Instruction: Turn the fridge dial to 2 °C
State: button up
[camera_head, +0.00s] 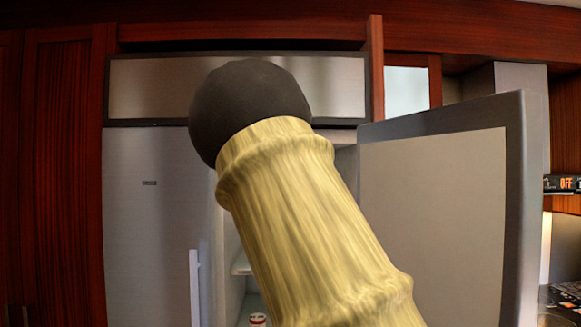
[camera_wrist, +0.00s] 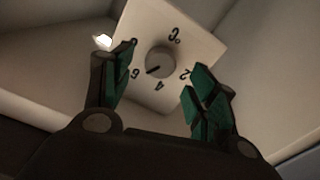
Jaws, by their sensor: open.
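In the wrist view, the round grey fridge dial (camera_wrist: 161,58) sits on a pale square panel (camera_wrist: 182,20) marked °C, 2, 4 and 6. The panel appears turned, with 2 at right, 4 at the bottom and 6 at left. The dial's dark mark points lower left, closest to the 6. My gripper (camera_wrist: 166,56) is open, with one green-padded finger left of the dial and the other right of it, over the panel's edges. Nothing is between the pads except the dial beyond; contact cannot be told. In the head view my arm hides the dial and gripper.
The fridge door (camera_head: 435,210) stands open at right in the head view. A closed grey door (camera_head: 150,220) with a white handle is at left. A small can (camera_head: 258,320) sits low inside the fridge. Pale inner walls surround the dial panel.

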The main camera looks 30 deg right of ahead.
jog(key=shift+p+x, duration=0.5)
jog(key=shift+x, duration=0.95)
jog(key=c, duration=1)
jog(key=shift+c, duration=0.2)
